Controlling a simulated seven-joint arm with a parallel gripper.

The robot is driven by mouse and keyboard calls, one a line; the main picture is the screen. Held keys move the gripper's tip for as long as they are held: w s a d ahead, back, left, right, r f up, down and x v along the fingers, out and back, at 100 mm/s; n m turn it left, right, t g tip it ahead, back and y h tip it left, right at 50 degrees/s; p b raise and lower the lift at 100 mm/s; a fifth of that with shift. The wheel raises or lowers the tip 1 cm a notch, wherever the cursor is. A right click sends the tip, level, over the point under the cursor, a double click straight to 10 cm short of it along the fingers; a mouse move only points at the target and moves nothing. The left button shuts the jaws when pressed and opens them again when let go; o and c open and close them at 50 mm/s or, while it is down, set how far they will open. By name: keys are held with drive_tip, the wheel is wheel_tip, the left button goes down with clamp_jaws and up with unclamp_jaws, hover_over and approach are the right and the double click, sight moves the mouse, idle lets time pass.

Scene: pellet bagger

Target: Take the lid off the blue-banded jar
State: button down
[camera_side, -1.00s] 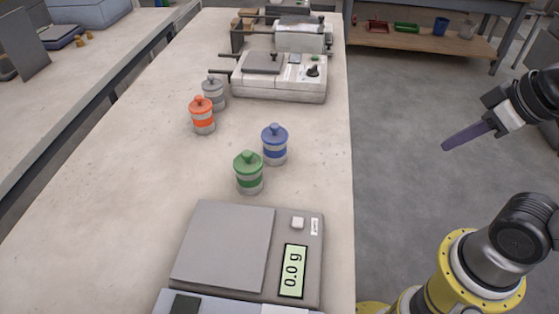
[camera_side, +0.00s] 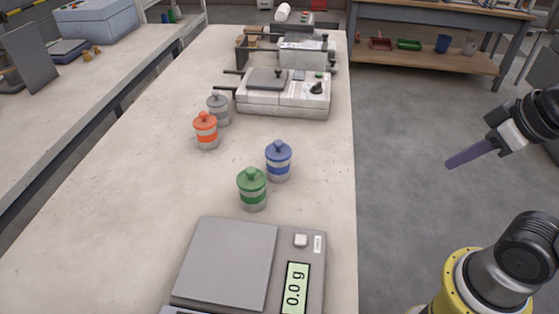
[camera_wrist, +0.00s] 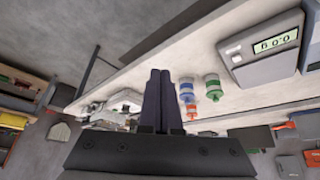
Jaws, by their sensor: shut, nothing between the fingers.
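The blue-banded jar (camera_side: 278,163) stands upright on the bench with its blue knobbed lid (camera_side: 278,150) on it. It also shows in the wrist view (camera_wrist: 187,93), just right of my fingers. My gripper (camera_side: 449,164) is shut and empty, out over the floor to the right of the bench, well apart from the jar. Its two dark fingers lie together in the wrist view (camera_wrist: 160,72). The green-banded jar (camera_side: 252,190) stands close in front of the blue one. The orange jar (camera_side: 206,131) and the grey jar (camera_side: 218,110) stand farther back and left, all lidded.
A scale (camera_side: 225,262) reading 0.0 g sits at the bench front. A white-topped machine (camera_side: 285,97) stands behind the jars, with more equipment beyond. The bench between the blue jar and the right edge is clear. A shelf table (camera_side: 430,58) stands at the back right.

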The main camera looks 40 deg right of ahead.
drive_tip(key=c, duration=1.6)
unclamp_jaws()
unclamp_jaws()
